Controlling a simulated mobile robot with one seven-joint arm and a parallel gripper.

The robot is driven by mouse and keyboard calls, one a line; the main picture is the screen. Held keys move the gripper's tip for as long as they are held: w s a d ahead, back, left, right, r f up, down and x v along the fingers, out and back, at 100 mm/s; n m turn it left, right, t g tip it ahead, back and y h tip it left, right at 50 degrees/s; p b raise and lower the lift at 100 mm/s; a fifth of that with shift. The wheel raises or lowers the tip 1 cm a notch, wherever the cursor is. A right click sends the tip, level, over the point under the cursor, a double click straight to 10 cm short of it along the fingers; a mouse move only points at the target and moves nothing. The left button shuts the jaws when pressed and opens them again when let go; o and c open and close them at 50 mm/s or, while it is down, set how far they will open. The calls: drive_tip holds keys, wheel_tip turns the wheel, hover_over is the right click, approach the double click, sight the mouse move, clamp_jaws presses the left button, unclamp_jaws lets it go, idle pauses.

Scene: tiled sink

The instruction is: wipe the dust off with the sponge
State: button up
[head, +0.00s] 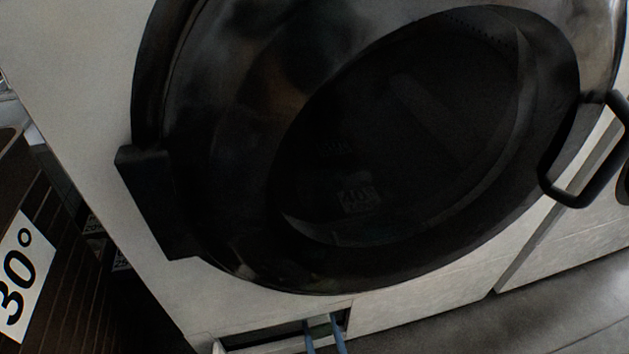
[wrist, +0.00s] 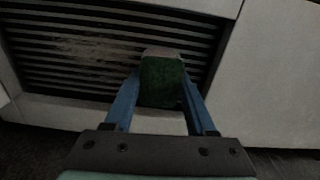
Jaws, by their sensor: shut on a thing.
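My gripper (wrist: 162,74) has two blue fingers shut on the sides of a green sponge (wrist: 160,84) with a paler far edge. In the wrist view the sponge is at a dark slatted grille (wrist: 45,78); I cannot tell whether it touches the slats. Pale, greyish-brown dust (wrist: 88,47) lies across the upper slats, left of the sponge. In the head view, my gripper (head: 321,324) and a bit of the green sponge (head: 319,329) show at the bottom edge, at the dark opening of the grille (head: 262,339). Dust is not discernible there.
A light-coloured machine front (head: 75,60) with a large round black door (head: 400,130) stands above the grille. A black handle (head: 585,195) juts out at right. The grille has a pale raised frame (wrist: 60,112). A white "30°" label (head: 22,280) is at far left. Dark floor (head: 540,310) is at lower right.

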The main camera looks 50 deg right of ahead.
drive_tip(key=shift+w+a, duration=1.35)
drive_tip(key=shift+a, duration=0.25)
drive_tip(key=shift+w+a, duration=0.1)
clamp_jaws()
drive_tip(key=shift+w+a, duration=0.5)
drive_tip(key=shift+a, duration=0.4)
drive_tip(key=shift+w+a, duration=0.55)
drive_tip(key=shift+a, duration=0.35)
drive_tip(key=shift+w+a, duration=0.5)
drive_tip(key=shift+a, duration=0.4)
drive_tip(key=shift+w+a, duration=1)
drive_tip(key=shift+a, duration=0.25)
drive_tip(key=shift+w+r+p, duration=0.15)
drive_tip(key=shift+r+p, duration=0.75)
drive_tip(key=shift+r, duration=0.2)
drive_tip(key=shift+s+d+r, duration=0.1)
drive_tip(key=shift+s+d, duration=0.35)
drive_tip(key=shift+d, duration=0.35)
drive_tip(key=shift+s+d+b, duration=0.3)
drive_tip(key=shift+s+d, duration=0.9)
drive_tip(key=shift+d, duration=0.45)
drive_tip(key=shift+s+d+b, duration=0.3)
drive_tip(key=shift+s+d, duration=0.85)
drive_tip(key=shift+d, duration=0.55)
drive_tip(key=shift+s+d+b, duration=0.3)
drive_tip(key=shift+s+d, duration=0.9)
drive_tip(key=shift+d, duration=0.45)
